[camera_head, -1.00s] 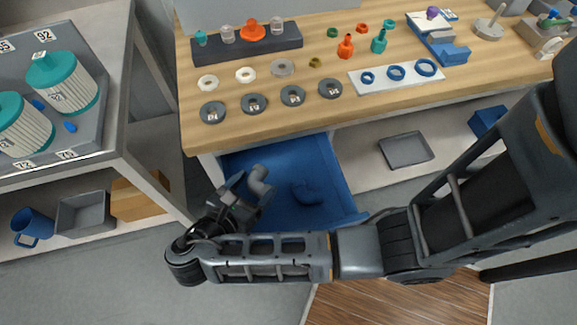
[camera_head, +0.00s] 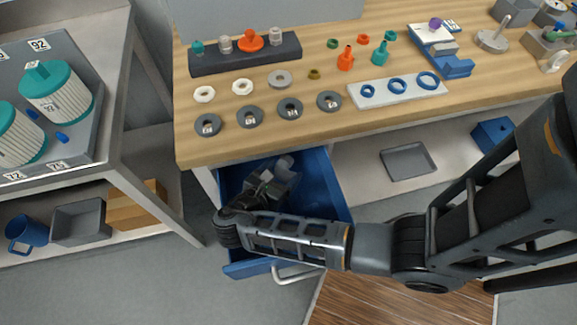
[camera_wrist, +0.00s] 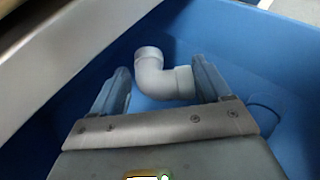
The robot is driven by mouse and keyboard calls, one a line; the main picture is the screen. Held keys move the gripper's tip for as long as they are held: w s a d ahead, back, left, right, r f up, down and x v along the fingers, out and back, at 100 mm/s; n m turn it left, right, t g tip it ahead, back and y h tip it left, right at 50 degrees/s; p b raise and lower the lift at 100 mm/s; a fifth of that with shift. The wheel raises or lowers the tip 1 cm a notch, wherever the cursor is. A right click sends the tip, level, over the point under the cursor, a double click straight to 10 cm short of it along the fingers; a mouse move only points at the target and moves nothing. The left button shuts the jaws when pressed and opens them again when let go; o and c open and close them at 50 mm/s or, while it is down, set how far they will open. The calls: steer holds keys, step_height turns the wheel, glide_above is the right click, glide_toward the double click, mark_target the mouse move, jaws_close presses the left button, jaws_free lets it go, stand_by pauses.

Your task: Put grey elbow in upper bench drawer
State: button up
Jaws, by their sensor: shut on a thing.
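The grey elbow (camera_wrist: 150,70), a bent pipe piece, sits between the fingers of my gripper (camera_wrist: 161,78) in the wrist view. My gripper is shut on it. In the head view the elbow (camera_head: 286,166) shows at the tip of my gripper (camera_head: 274,180), over the inside of the open blue drawer (camera_head: 324,190) under the wooden bench. In the wrist view the blue drawer floor and walls (camera_wrist: 235,40) surround the elbow. I cannot tell whether the elbow touches the floor. My arm hides the drawer's front part in the head view.
A rounded blue object (camera_wrist: 268,118) lies in the drawer at the right of the wrist view. The bench top (camera_head: 420,115) above carries several rings, discs and fittings. A grey tray (camera_head: 408,160) lies on the shelf right of the drawer. A metal rack (camera_head: 140,180) stands left.

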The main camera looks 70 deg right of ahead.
mark_target(289, 168)
steer(key=x, duration=0.3)
steer(key=shift+s+d+f, duration=0.1)
steer(key=shift+d+f, duration=0.1)
steer(key=shift+f, duration=0.35)
steer(key=shift+d+f, duration=0.25)
steer(key=o, duration=1)
steer(key=v, duration=1.2)
steer(key=shift+b, duration=0.3)
